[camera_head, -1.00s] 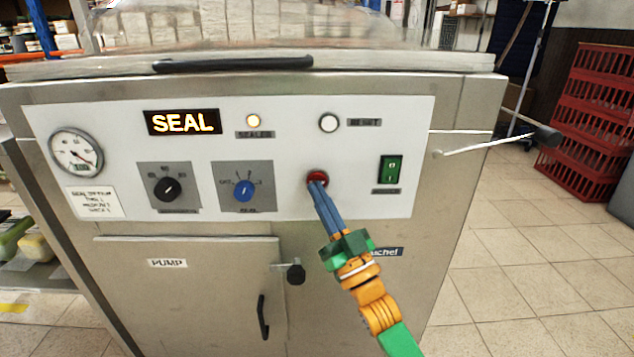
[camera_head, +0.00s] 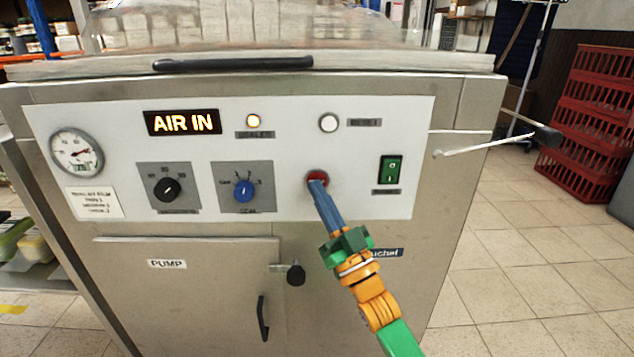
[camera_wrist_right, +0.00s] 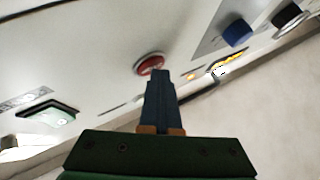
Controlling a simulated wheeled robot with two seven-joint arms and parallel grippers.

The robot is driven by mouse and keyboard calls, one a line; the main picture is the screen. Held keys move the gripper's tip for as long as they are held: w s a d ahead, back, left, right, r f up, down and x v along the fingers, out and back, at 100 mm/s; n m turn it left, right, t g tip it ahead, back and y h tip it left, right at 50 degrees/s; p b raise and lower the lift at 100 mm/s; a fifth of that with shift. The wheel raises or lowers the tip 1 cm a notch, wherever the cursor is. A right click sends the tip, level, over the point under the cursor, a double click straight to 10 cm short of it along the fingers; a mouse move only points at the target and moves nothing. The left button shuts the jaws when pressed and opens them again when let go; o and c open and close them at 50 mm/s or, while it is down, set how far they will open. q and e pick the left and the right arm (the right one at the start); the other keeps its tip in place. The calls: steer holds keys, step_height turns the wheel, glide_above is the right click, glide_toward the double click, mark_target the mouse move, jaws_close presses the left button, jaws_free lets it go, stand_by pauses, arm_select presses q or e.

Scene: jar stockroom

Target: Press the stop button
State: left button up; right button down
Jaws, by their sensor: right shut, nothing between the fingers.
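The red stop button (camera_head: 317,177) sits on the white control panel (camera_head: 290,135) of a steel machine. My right gripper (camera_head: 318,184) is shut and empty, with its blue fingertips at the button's lower edge in the head view. In the right wrist view the red button (camera_wrist_right: 150,63) shows just beyond the fingertips (camera_wrist_right: 161,75). I cannot tell whether they touch it. The fingers hide part of the button. The display (camera_head: 183,122) reads AIR IN, and the lamp (camera_head: 253,121) beside it is lit. My left gripper is not in view.
Around the button are a white round button (camera_head: 329,122), a green switch (camera_head: 390,169), a blue knob (camera_head: 243,190), a black knob (camera_head: 168,188) and a gauge (camera_head: 76,153). A lever (camera_head: 294,273) sticks out below. Red crates (camera_head: 598,120) stand at the right; the floor before them is clear.

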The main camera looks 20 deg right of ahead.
steer(key=shift+s+a+p, duration=0.2)
steer(key=shift+s+p, duration=0.3)
steer(key=shift+s, duration=0.25)
steer(key=s+p, duration=0.1)
steer(key=s, duration=0.1)
steer(key=s+a+p, duration=0.1)
steer(key=s+p, duration=0.1)
steer(key=s, duration=0.1)
steer(key=shift+a, duration=0.2)
steer(key=shift+w, duration=0.1)
